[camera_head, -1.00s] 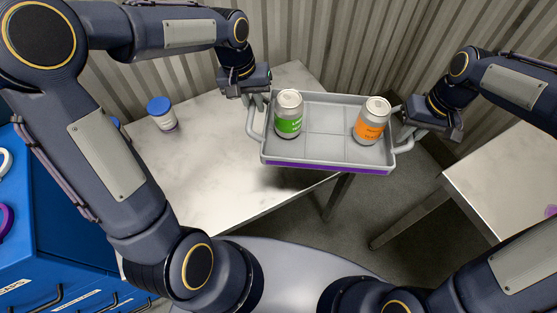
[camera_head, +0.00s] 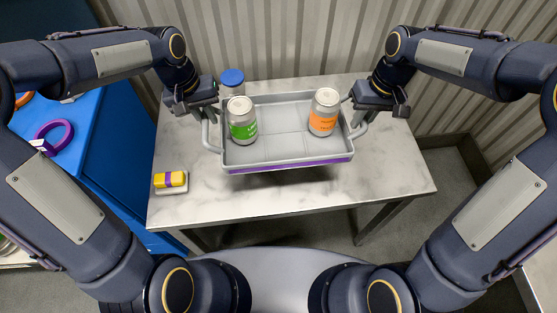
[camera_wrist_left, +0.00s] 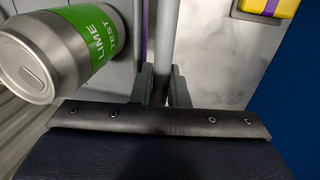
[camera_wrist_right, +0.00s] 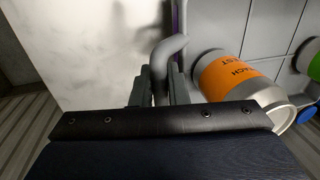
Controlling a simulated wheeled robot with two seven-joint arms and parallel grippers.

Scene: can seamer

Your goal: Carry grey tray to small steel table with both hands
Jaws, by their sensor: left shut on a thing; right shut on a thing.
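The grey tray (camera_head: 285,153) has a purple stripe along its front and is roughly level in the head view. A green-labelled can (camera_head: 242,120) stands in its left part and an orange-labelled can (camera_head: 323,112) in its right part. My left gripper (camera_head: 207,112) is shut on the tray's left handle, also seen in the left wrist view (camera_wrist_left: 163,60). My right gripper (camera_head: 358,110) is shut on the right handle, also seen in the right wrist view (camera_wrist_right: 165,58). The tray is over a pale, grey-veined table (camera_head: 390,165); I cannot tell whether they touch.
A blue-lidded jar (camera_head: 232,79) stands just behind the tray's left corner, partly hidden. A blue cabinet (camera_head: 110,130) is on the left, a corrugated wall (camera_head: 300,40) behind. The table's right part is clear.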

